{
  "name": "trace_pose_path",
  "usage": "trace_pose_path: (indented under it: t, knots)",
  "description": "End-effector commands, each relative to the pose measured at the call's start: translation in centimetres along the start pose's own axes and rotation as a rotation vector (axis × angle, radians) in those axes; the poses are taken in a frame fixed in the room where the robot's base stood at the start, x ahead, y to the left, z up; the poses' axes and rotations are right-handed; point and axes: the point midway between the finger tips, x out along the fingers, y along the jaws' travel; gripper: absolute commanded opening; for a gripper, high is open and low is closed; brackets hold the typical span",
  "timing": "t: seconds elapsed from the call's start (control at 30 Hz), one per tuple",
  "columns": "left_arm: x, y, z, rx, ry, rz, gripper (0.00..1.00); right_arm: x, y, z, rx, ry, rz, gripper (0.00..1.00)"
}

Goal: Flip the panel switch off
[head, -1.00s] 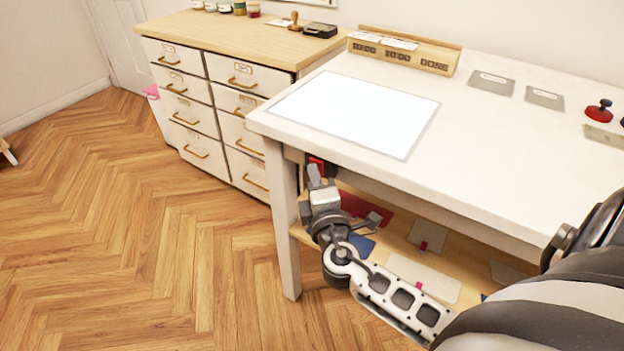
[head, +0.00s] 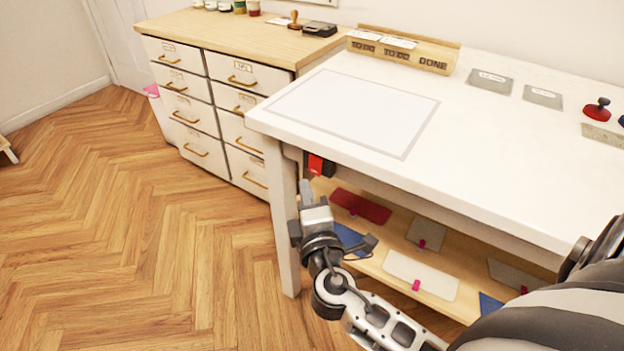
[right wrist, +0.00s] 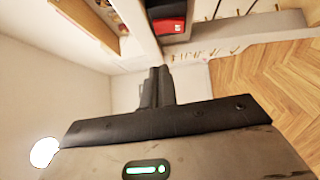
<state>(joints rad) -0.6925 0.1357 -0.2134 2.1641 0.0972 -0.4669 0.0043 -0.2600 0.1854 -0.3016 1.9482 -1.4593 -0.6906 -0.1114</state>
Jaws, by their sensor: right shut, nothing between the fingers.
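The panel switch (head: 316,164) is a red rocker in a dark housing under the table's front edge, near the left leg. It also shows in the right wrist view (right wrist: 168,25), beyond my fingertips. The light panel (head: 352,112) set in the tabletop looks dull grey-white and unlit. My right gripper (head: 305,188) is shut and empty, just below and left of the switch, with a visible gap to it. Its closed fingers also show in the right wrist view (right wrist: 160,74). My left gripper is not in view.
The white table (head: 500,165) has a wooden lower shelf (head: 440,308) holding several coloured pieces. A drawer cabinet (head: 225,125) stands to the left. A wooden card holder (head: 405,50) and a red-knobbed object (head: 597,108) are on the table.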

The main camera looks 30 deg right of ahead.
Motion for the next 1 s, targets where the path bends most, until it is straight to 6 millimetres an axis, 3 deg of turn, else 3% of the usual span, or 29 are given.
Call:
trace_pose_path:
  t: [0.03, 0.2, 0.4, 1.0]
  knots:
    - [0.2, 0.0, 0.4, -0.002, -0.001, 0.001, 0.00, -1.4, -0.1, 0.0, 0.003, 0.002, -0.002, 0.00]
    - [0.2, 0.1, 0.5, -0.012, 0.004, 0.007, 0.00, -4.7, 0.4, 0.0, 0.003, 0.001, -0.002, 0.00]
    - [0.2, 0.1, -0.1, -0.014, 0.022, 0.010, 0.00, -6.7, 0.8, 0.0, 0.002, 0.002, 0.000, 0.00]
    - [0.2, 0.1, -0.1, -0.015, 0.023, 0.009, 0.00, -6.9, 0.9, 0.0, 0.002, 0.001, 0.001, 0.00]
